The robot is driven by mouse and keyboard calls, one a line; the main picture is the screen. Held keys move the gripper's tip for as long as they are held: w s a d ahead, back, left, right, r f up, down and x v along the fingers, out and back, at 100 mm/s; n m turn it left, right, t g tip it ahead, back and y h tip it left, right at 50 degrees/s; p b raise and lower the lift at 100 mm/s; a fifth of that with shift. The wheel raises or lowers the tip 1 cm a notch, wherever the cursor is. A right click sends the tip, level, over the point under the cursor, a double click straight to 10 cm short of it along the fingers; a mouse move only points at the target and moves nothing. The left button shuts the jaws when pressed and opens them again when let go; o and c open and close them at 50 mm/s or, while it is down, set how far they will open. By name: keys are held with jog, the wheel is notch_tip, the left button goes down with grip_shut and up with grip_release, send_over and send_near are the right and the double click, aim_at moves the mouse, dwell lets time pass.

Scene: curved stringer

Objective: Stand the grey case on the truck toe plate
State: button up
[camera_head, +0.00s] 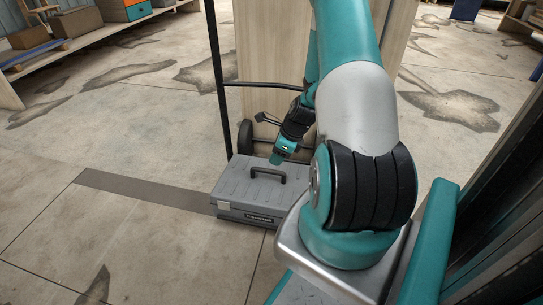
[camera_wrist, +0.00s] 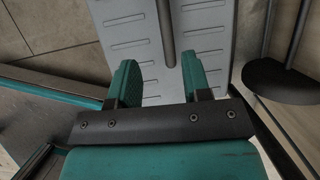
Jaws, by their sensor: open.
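The grey case (camera_head: 240,194) lies flat with its lid up and its dark handle (camera_head: 264,171) on top, at the foot of the upright truck (camera_head: 217,80). The truck's toe plate is not visible, and I cannot tell whether the case rests on it or on the floor. My gripper (camera_head: 281,153) is open and empty above the rear right part of the case. In the wrist view, the teal fingers of my gripper (camera_wrist: 160,80) are apart over the ribbed grey lid (camera_wrist: 215,25). The handle (camera_wrist: 166,30) runs between them towards the picture's top; contact cannot be told.
A dark truck wheel (camera_head: 245,137) is close behind the case and shows at the right in the wrist view (camera_wrist: 282,80). A wooden panel (camera_head: 260,45) stands behind the truck. A low shelf (camera_head: 85,40) with boxes is at back left. The left floor is clear.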

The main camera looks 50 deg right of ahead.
jog(key=shift+p+v, duration=0.4)
jog(key=shift+v, duration=0.9)
jog(key=w+a+r+n+g+y, duration=0.1)
jog(key=w+a+r+n, duration=0.2)
jog(key=a+r+n, duration=0.8)
jog(key=w+a+r+n+y, duration=0.1)
jog(key=w+a+r+n, duration=0.2)
jog(key=a+r+n, duration=0.75)
jog(key=s+a+r+n+g, duration=0.1)
jog(key=s+a+r+n, duration=0.3)
jog(key=s+a+n, duration=0.4)
jog(key=s+a+r+n+g, duration=0.2)
jog(key=s+a+r+n, duration=0.2)
jog(key=s+a+n, duration=0.5)
jog(key=shift+a, duration=0.8)
notch_tip(320, 180, up, 49)
jog(key=p, duration=4.8)
jog(key=shift+p, duration=0.4)
